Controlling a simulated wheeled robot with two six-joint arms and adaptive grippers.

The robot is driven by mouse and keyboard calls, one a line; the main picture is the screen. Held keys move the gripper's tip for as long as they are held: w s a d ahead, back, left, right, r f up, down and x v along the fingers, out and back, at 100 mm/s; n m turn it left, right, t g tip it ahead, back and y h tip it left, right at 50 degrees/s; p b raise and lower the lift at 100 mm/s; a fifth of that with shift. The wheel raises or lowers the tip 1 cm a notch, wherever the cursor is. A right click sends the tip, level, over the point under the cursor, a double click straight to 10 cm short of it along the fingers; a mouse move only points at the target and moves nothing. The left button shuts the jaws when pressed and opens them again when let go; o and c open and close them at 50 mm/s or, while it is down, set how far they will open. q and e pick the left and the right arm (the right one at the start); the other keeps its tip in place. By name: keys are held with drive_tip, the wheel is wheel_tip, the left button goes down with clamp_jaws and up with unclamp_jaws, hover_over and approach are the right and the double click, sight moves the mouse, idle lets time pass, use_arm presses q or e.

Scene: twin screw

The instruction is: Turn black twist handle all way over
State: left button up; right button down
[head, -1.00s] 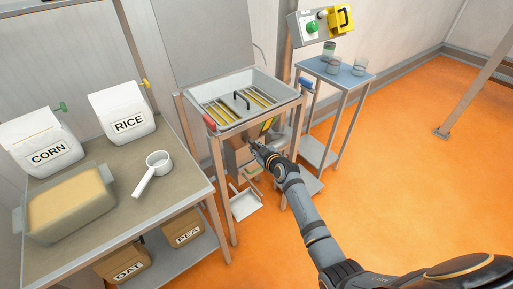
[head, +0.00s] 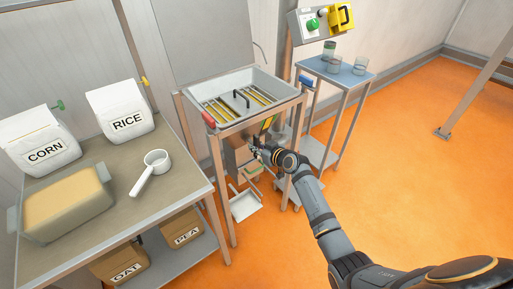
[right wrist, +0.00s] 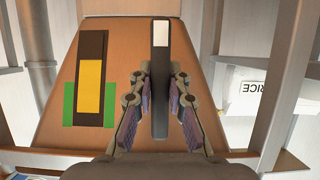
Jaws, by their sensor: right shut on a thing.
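The black twist handle (right wrist: 160,110) is a dark bar with a white end, upright in the right wrist view against a brown metal face. My right gripper (right wrist: 160,76) is shut on it, one finger on each side. In the head view my right gripper (head: 255,153) is at the front of the machine, below its tray; the handle is too small and covered to make out there. My left gripper is not in view.
A dark plate with yellow and green marks (right wrist: 90,85) is beside the handle. The steel tray (head: 285,88) with a grid is above my gripper. A white scoop tray (head: 244,205) is below. A table with bags (head: 122,110) stands left; orange floor is clear at right.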

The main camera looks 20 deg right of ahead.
drive_tip(key=shift+f, duration=0.1)
drive_tip(key=c, duration=1.3)
unclamp_jaws()
drive_tip(key=shift+s, duration=0.1)
drive_tip(key=v, duration=1.2)
